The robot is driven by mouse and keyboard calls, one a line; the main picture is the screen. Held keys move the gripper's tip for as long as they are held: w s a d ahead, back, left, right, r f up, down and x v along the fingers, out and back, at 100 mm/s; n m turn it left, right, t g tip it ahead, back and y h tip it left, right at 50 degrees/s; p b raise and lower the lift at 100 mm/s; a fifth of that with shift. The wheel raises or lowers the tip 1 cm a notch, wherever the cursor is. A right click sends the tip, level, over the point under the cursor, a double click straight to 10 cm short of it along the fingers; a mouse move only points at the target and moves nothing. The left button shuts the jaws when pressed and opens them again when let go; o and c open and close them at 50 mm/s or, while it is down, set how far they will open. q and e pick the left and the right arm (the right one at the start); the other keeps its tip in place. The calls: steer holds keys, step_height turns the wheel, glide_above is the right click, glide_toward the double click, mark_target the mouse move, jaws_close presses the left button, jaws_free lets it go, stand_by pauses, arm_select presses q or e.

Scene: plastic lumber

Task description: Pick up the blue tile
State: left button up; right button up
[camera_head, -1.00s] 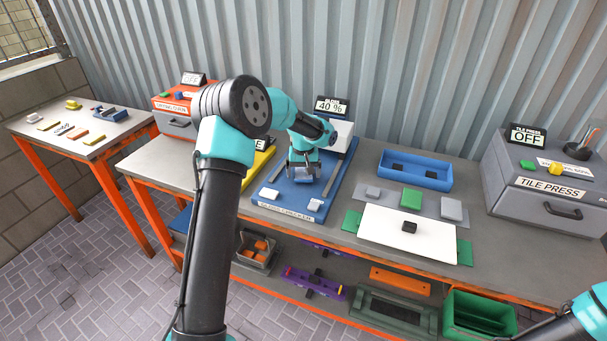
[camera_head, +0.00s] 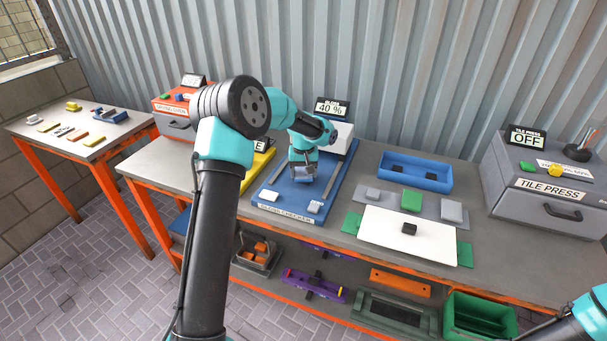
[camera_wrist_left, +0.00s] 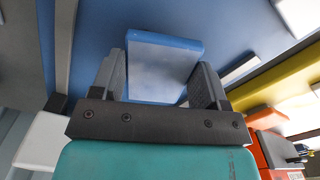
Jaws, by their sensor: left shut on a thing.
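The blue tile (camera_wrist_left: 163,68) is between the two grey fingers of my left gripper (camera_wrist_left: 163,82) in the left wrist view, and both fingers are against its sides. In the head view my left gripper (camera_head: 304,174) is over the blue bed of the gloss checker (camera_head: 268,190), close to its surface. The tile is mostly hidden there by the gripper. I cannot tell whether the tile is clear of the bed. Only part of my right arm shows at the lower right; its gripper is out of frame.
The gloss checker display (camera_head: 330,107) reads 40 %. Two pale blocks sit at the bed's front corners. To the right are a blue tray (camera_head: 414,172), a white board (camera_head: 390,238) and the grey tile press (camera_head: 548,190), marked OFF. An orange oven (camera_head: 178,104) stands at the left.

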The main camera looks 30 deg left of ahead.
arm_select(q)
step_height(320, 180, up, 3)
steer(key=shift+s+f, duration=0.1)
steer(key=s+d+r, duration=0.1)
steer(key=s+d, duration=0.7)
steer(key=s, duration=0.5)
steer(key=shift+s+d+r, duration=0.15)
steer(key=shift+s, duration=0.1)
steer(key=shift+d, duration=0.1)
